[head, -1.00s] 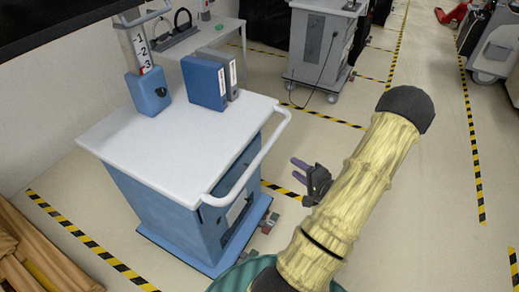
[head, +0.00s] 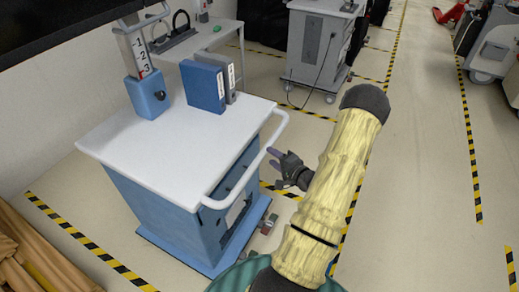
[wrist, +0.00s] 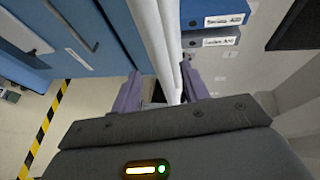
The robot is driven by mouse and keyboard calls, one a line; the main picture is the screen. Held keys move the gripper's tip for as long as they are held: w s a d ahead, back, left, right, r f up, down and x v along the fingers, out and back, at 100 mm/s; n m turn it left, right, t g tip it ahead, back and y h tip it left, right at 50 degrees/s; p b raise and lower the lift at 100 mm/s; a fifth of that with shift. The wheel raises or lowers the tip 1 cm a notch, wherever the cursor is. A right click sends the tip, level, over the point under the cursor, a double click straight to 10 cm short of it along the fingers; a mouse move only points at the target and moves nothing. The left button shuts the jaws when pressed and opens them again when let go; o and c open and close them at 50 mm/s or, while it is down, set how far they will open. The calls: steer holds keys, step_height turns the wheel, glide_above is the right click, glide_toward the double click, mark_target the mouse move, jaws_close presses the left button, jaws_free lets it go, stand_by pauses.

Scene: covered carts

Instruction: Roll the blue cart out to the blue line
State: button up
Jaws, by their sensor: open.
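The blue cart (head: 160,207) has a white top and blue body and stands at left centre in the head view. Its white handle (head: 248,170) runs along the right side of the top. My gripper (head: 272,157) is open at the handle, its purple fingers pointing toward it. In the wrist view the handle (wrist: 155,40) runs between the open fingers (wrist: 163,92), one on each side; I cannot tell whether they touch it.
Blue and grey binders (head: 204,86) and a blue box (head: 148,96) stand on the cart top. A grey cart (head: 318,48) stands behind. Wooden pieces (head: 30,260) lie at lower left.

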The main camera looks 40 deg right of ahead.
steer(key=w+f+p, duration=0.1)
steer(key=w, duration=0.6)
steer(key=shift+w+f, duration=0.15)
